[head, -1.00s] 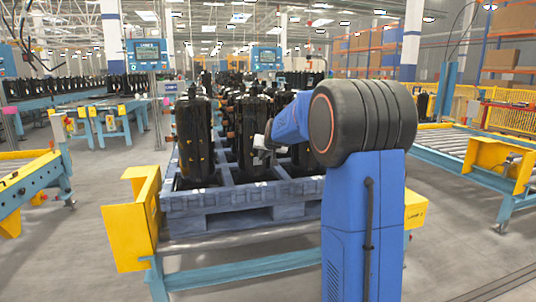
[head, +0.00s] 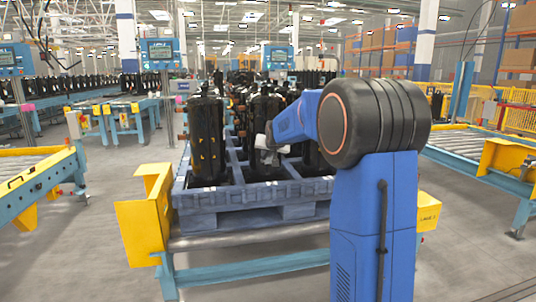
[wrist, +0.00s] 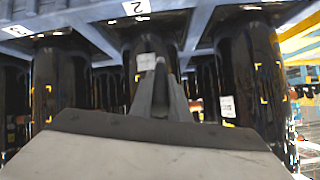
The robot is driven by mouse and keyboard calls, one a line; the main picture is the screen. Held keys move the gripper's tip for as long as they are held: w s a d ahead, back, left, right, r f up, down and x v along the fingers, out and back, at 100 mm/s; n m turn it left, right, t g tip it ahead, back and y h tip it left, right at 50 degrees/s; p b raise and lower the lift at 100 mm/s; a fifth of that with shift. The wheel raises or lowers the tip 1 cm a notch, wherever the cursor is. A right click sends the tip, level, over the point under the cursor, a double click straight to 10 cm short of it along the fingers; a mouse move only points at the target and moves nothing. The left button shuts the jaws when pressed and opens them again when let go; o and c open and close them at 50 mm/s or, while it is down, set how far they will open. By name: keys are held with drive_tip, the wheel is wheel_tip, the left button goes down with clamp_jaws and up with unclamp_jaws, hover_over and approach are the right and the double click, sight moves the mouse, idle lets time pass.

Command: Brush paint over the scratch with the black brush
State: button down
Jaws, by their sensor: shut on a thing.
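My gripper (head: 266,150) is in front of the black compressors on the pallet, at the end of my blue arm. I cannot make out the scratch in either view.
The compressors stand in a blue-grey pallet (head: 200,200) on a conveyor with yellow end guards (head: 146,215). Numbered labels (wrist: 136,7) show on the pallet in the wrist view. Conveyors stand left and right, with clear grey floor between.

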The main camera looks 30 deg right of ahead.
drive_tip(key=s+a, duration=0.1)
drive_tip(key=s, duration=0.4)
drive_tip(key=shift+s+a, duration=0.35)
drive_tip(key=shift+s, duration=0.2)
drive_tip(key=s, duration=0.2)
drive_tip(key=shift+s+a, duration=0.3)
drive_tip(key=shift+a, duration=0.1)
drive_tip(key=shift+f, duration=0.1)
idle(0.5)
